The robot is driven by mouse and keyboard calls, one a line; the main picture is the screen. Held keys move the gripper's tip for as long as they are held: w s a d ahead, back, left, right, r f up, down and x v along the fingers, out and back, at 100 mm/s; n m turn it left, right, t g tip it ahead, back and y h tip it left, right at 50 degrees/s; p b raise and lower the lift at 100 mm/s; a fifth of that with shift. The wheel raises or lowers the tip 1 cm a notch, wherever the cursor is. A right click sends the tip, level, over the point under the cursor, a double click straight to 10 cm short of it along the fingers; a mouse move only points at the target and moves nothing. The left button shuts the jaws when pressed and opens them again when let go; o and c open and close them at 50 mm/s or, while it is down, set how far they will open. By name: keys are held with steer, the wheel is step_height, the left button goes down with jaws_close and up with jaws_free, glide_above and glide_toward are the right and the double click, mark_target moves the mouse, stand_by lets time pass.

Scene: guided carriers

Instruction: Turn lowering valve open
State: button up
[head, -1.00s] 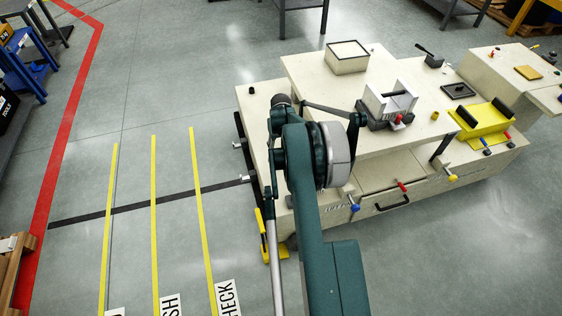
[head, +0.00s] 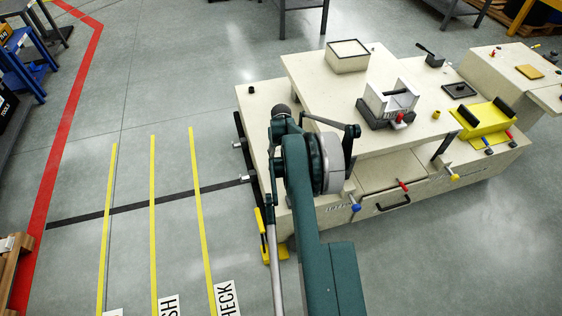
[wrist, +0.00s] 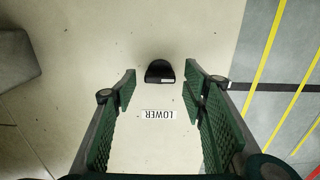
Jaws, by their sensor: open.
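The lowering valve is a black rounded knob (wrist: 160,71) on a pale cream surface in the wrist view. A white label reading LOWER (wrist: 158,115) lies just below it in the picture. My gripper (wrist: 161,82) is open, with its green ribbed fingers to the left and right of the knob and a clear gap on each side. The fingers do not touch the knob. How high they are above the surface I cannot tell. In the head view my arm hides the gripper, and I cannot make out this knob for sure.
The cream carrier (head: 262,122) has a raised deck with a grey fixture (head: 390,103) and an open box (head: 347,56). Blue- and red-tipped levers line its front side. A yellow cradle (head: 482,120) stands at right. Open floor with yellow lines (head: 153,220) lies left.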

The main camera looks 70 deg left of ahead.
steer(key=shift+f, duration=0.75)
steer(key=c, duration=0.9)
